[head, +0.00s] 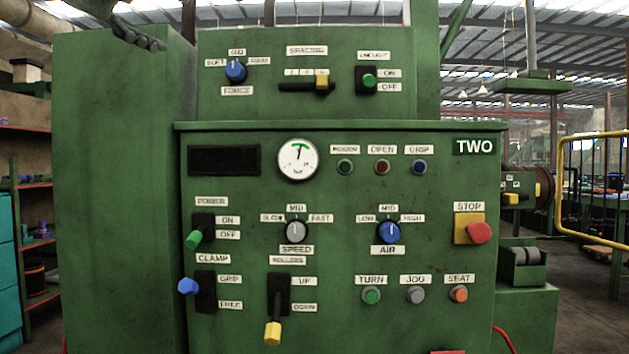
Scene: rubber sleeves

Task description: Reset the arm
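Neither of my grippers shows in the head view, and neither arm can be made out with certainty. The green control panel (340,190) marked TWO fills the middle of the view. The power lever (194,239) has its green handle low, beside the OFF label. The blue clamp handle (188,287) sticks out left, near the GRIP label's height. The yellow rollers handle (273,333) hangs low, beside and below DOWN. The yellow spacing slider (322,82) sits at the right of its slot. The gauge (298,159) has its needle near upright.
A red stop button (479,233) and several round buttons sit at the panel's right. A dark jointed piece (138,38) shows at the upper left; I cannot tell what it is. Shelves (38,250) stand left, a yellow rail (590,235) right. Floor shows at the lower right.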

